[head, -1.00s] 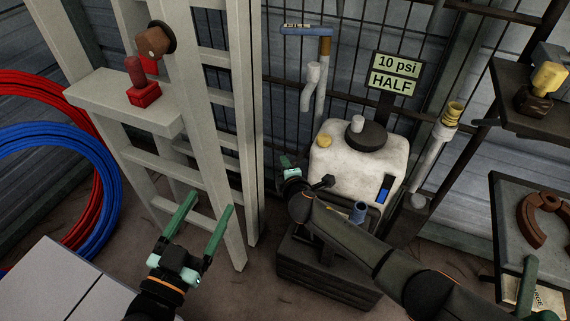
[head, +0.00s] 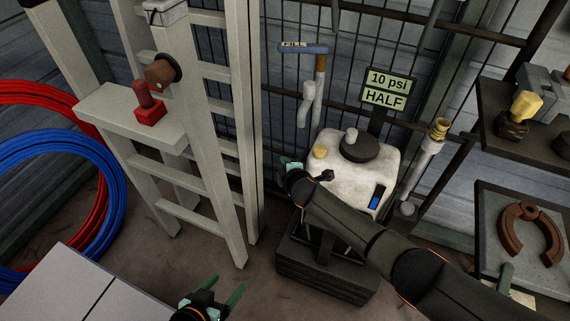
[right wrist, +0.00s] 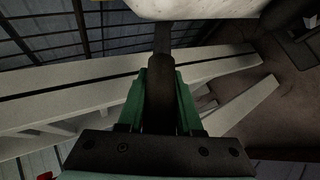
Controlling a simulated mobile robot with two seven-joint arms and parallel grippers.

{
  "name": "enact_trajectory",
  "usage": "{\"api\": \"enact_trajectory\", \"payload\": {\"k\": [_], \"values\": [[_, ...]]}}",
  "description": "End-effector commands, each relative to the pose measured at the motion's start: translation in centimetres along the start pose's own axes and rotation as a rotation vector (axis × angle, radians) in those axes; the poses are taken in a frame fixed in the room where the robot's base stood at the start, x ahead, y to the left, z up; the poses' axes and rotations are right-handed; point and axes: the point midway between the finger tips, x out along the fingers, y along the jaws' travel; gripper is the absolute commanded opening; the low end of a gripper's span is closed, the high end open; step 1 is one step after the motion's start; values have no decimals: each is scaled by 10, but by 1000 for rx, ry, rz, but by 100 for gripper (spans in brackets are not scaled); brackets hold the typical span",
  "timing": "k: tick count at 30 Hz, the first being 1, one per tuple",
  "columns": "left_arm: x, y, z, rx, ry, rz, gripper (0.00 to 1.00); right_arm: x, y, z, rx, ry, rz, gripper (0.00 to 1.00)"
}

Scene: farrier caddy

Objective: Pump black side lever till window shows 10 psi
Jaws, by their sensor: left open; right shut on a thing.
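The white tank (head: 340,179) with a black top cap stands on a dark base. A dark window (head: 376,198) on its front right shows blue in its lower part. I cannot read a pressure on it. My right gripper (head: 292,165) is beside the tank's left side. In the right wrist view its green fingers are shut on the black lever (right wrist: 162,85), which runs toward the white tank at the top. In the head view my right arm hides most of the lever. My left gripper (head: 216,292) is open and empty at the bottom, left of the base.
A sign (head: 387,90) reading "10 psi HALF" stands behind the tank. A pale ladder (head: 205,150) is to the left, with red and blue hose coils (head: 110,205) beyond. Shelves (head: 490,215) are at the right. A pale surface (head: 60,290) fills the lower left.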

Motion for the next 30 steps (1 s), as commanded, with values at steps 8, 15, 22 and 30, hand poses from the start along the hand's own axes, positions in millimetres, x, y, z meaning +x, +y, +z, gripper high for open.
{"api": "enact_trajectory", "payload": {"k": [8, 15, 22, 30], "values": [[0, 0, 0, 0, 2, 0, 75, 0, 7, 2, 6, -1, 11, 44], [0, 0, -1, 1, 3, 0, 75, 0, 5, 1, 3, -1, 8, 64], [-1, 0, -2, 1, 3, 0, 75, -1, 4, 0, 2, 0, 6, 64], [-13, 2, -16, -1, 2, 1, 75, -27, 6, 1, 3, 0, 4, 64]]}}
